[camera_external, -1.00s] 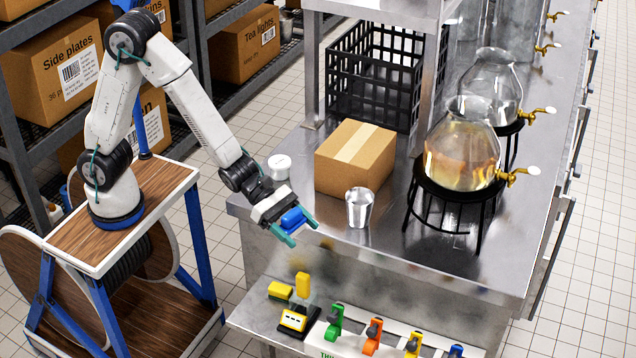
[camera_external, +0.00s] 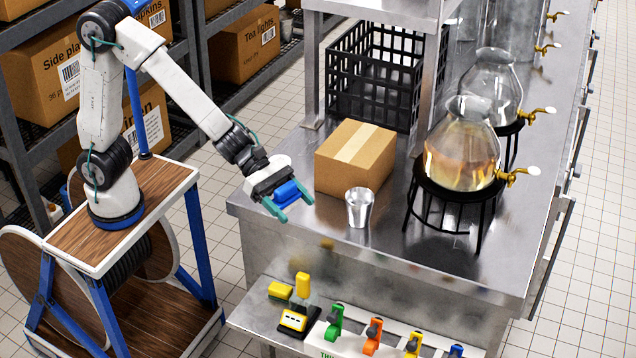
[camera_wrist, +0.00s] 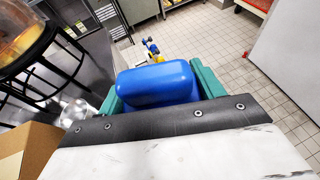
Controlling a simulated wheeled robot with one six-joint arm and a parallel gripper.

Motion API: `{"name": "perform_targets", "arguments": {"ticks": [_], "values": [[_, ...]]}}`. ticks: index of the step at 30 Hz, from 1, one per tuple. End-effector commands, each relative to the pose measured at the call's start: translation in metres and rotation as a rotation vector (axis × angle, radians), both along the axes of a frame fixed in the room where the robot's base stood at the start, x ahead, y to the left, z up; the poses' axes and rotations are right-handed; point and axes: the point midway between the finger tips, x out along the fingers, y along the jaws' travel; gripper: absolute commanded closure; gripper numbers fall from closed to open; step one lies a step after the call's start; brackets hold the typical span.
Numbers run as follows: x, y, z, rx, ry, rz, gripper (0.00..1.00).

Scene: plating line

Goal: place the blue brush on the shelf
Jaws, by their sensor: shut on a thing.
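My gripper (camera_external: 290,204) is shut on the blue brush (camera_external: 288,193), with one teal finger on each side of it. It holds the brush above the left front edge of the steel counter. In the wrist view the rounded blue back of the brush (camera_wrist: 158,84) fills the space between the fingers; its underside is hidden. A low steel shelf (camera_external: 262,319) juts out below the counter's front. On it are a yellow block lying down, an upright yellow piece and a yellow-and-black device.
A cardboard box (camera_external: 356,178) and a metal cup (camera_external: 359,208) stand on the counter right of my gripper. A glass dispenser (camera_external: 462,150) sits on a black stand beyond. Several coloured-handled tools (camera_external: 373,335) line the shelf's front right.

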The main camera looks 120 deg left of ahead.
Motion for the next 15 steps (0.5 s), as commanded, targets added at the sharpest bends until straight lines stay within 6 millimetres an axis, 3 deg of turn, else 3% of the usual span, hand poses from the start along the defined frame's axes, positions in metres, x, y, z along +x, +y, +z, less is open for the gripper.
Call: {"name": "perform_targets", "arguments": {"ticks": [8, 11, 15], "values": [[0.001, 0.077, 0.002, 0.003, -0.018, 0.064, 0.57], [-0.003, 0.118, 0.003, 0.004, -0.023, 0.095, 0.57], [-0.019, 0.19, 0.004, 0.007, -0.03, 0.148, 0.57]]}}
